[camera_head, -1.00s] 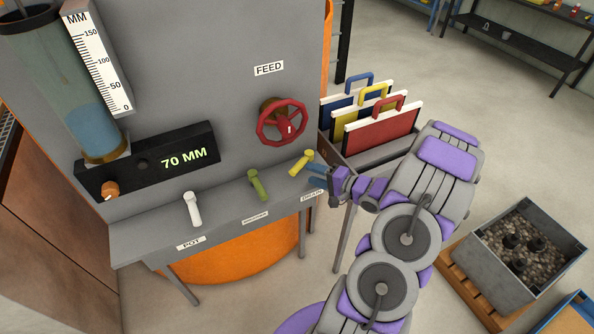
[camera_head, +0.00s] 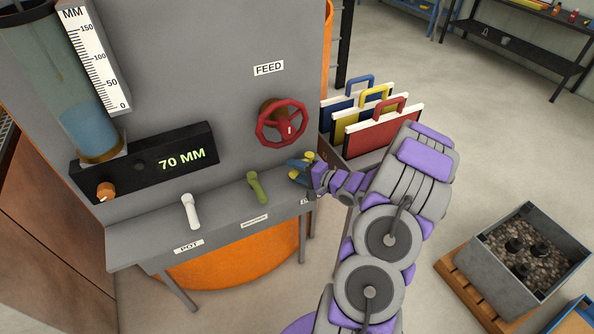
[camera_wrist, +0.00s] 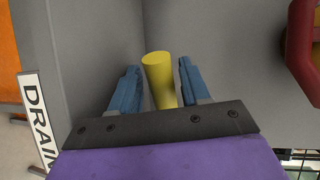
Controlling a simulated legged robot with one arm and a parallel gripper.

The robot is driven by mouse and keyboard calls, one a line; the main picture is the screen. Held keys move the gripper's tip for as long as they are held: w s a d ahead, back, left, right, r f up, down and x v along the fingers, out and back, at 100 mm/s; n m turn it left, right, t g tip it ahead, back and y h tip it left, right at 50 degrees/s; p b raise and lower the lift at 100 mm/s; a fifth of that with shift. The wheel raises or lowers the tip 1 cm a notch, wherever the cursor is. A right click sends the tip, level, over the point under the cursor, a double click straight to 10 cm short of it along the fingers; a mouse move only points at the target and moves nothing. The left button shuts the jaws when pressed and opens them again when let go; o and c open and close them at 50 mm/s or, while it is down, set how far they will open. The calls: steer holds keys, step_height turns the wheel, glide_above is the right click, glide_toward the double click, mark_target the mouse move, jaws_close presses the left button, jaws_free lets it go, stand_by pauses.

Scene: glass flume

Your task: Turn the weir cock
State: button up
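Three cock handles stand on the grey ledge (camera_head: 150,233): a white one (camera_head: 190,211) above the POT label, a green one (camera_head: 256,187) above a label too small to read, and a yellow one (camera_head: 308,156). In the wrist view the yellow handle (camera_wrist: 159,78) stands beside a label reading DRAIN (camera_wrist: 38,120). No label that I can read says weir. My gripper (camera_head: 297,170) is at the yellow handle. Its blue fingers (camera_wrist: 158,84) are open on either side of the handle, with a gap showing on both sides. The handle's base is hidden by my gripper.
A red FEED handwheel (camera_head: 281,123) sits on the panel just above my gripper. A display (camera_head: 150,163) reads 70 MM, with an orange knob (camera_head: 105,192). A rack of coloured boards (camera_head: 380,135) stands close behind my arm. A gravel crate (camera_head: 525,255) is at right.

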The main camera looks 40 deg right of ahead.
jaws_close()
steer(key=shift+f, duration=0.1)
